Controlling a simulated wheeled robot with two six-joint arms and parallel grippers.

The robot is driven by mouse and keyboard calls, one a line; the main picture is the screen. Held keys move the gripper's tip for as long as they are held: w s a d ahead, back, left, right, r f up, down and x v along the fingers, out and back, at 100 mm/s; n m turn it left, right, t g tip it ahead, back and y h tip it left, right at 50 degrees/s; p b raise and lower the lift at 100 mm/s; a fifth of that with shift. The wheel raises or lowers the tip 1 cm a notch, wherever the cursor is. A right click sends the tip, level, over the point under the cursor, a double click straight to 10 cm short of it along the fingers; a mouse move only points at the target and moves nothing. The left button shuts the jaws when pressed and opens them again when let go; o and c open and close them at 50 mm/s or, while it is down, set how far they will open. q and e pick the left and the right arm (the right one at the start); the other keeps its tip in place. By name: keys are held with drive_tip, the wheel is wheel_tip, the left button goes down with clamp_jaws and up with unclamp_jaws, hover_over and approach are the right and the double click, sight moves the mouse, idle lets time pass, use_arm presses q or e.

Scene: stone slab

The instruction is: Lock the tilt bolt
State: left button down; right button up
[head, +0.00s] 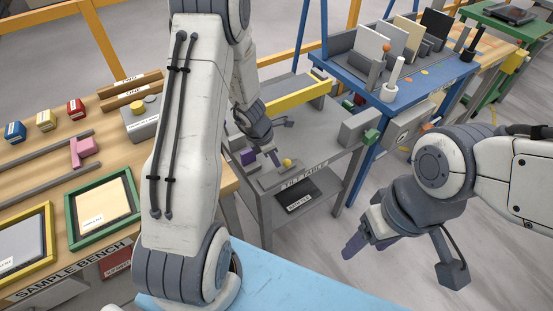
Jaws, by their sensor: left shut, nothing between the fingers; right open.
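The grey tilt table (268,208), labelled on its front edge, stands in the middle of the head view. A small yellow ball knob (287,162) sits on a grey plate near its front; it may belong to the tilt bolt, but I cannot tell. My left gripper (262,157) is shut and empty, low over the table just left of the yellow knob; I cannot tell whether they touch. My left arm hides part of the table. My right gripper (366,243) is open and empty, pointing down in front of the table's right side, away from the knob.
A grey block (355,128) with a green knob (371,135) stands on the table's right end. A yellow bar (298,96) crosses its back. The wooden sample bench (28,178) is left, a blue rack (345,72) behind right. A light blue surface (290,285) is in front.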

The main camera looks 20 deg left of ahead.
use_arm(q)
drive_tip(key=s+a, duration=0.1)
drive_tip(key=s+a+r, duration=0.1)
drive_tip(key=shift+s+a+r+p, duration=0.15)
drive_tip(key=shift+a+r+p, duration=0.1)
drive_tip(key=shift+a+p, duration=0.05)
drive_tip(key=p+v, duration=0.3)
drive_tip(key=v, duration=0.6)
drive_tip(key=shift+p, duration=0.35)
use_arm(e)
drive_tip(key=r, duration=0.4)
drive_tip(key=shift+s+a+r, duration=0.15)
drive_tip(key=shift+s+a, duration=0.1)
drive_tip(key=shift+s, duration=0.05)
use_arm(q)
drive_tip(key=shift+d, duration=0.2)
drive_tip(key=s+d+r+m+g, duration=0.1)
drive_tip(key=s+d+r+m, duration=0.25)
drive_tip(key=d+m, duration=0.4)
drive_tip(key=s+d+r+m, duration=0.2)
drive_tip(key=d+r+m, duration=0.35)
drive_tip(key=d, duration=0.25)
drive_tip(key=s+d+r+m, duration=0.3)
drive_tip(key=s+m, duration=0.5)
drive_tip(key=m, duration=0.2)
drive_tip(key=s+d+r+m+g+y, duration=0.1)
drive_tip(key=s+d+r+m, duration=0.2)
drive_tip(key=s+m, duration=0.5)
drive_tip(key=m, duration=0.3)
drive_tip(key=shift+s, duration=0.35)
